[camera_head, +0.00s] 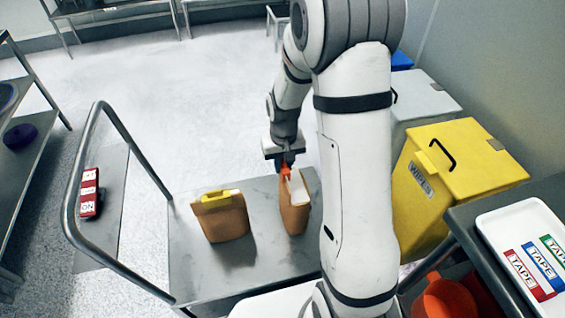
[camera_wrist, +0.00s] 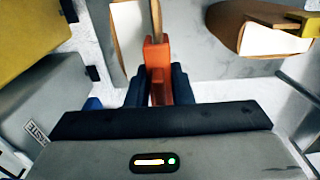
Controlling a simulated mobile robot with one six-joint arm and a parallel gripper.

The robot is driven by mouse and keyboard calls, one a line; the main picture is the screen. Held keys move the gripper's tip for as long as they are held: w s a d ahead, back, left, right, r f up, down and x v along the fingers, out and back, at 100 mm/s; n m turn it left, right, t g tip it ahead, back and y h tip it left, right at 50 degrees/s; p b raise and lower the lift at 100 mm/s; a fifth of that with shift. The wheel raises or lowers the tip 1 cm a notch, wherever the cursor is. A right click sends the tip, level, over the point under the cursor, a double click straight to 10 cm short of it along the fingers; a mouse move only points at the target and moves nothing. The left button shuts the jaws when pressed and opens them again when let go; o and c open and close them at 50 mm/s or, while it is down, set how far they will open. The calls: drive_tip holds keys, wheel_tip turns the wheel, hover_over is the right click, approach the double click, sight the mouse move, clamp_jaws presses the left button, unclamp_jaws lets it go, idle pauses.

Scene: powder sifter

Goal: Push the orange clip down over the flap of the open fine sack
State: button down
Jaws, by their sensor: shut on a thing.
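The open sack (camera_head: 294,218) is brown with a white top face and stands upright on the steel cart. My gripper (camera_head: 285,165) is above its top edge, shut on the orange clip (camera_head: 286,173). In the wrist view my gripper (camera_wrist: 158,92) holds the clip (camera_wrist: 158,58) between its dark fingers. The clip's forked end meets a thin brown edge of the open sack, beside its white face (camera_wrist: 131,38). I cannot tell how far the clip sits over that edge. My arm hides part of the cart to the right.
A second brown sack (camera_head: 226,222) with a yellow clip (camera_head: 216,200) stands to the left on the cart (camera_head: 190,262). The cart's handle rail (camera_head: 130,140) rises at left. A yellow bin (camera_head: 445,185) and a grey bin (camera_head: 418,98) stand right. A tape tray (camera_head: 490,222) is at far right.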

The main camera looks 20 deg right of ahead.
drive_tip(key=shift+f+b, duration=1.2)
drive_tip(key=shift+f, duration=0.6)
drive_tip(key=c, duration=1.2)
unclamp_jaws()
wheel_tip(320, 180, up, 8)
drive_tip(key=shift+r+p, duration=0.1)
drive_tip(key=shift+p, duration=0.65)
drive_tip(key=s+r+t+p, duration=0.1)
drive_tip(key=s+r+p, duration=0.2)
drive_tip(key=s+r, duration=0.3)
drive_tip(key=s+r+p, duration=0.4)
drive_tip(key=s+r, duration=0.2)
drive_tip(key=r, duration=0.4)
drive_tip(key=s+r+t+p, duration=0.1)
drive_tip(key=s+r+p, duration=0.3)
drive_tip(key=s+r, duration=0.2)
drive_tip(key=shift+s+a+r+t, duration=0.1)
drive_tip(key=shift+s+r+t, duration=0.1)
drive_tip(key=shift+r, duration=0.4)
drive_tip(key=shift+s+r+t, duration=0.1)
drive_tip(key=shift+s+r, duration=0.05)
drive_tip(key=shift+r, duration=0.4)
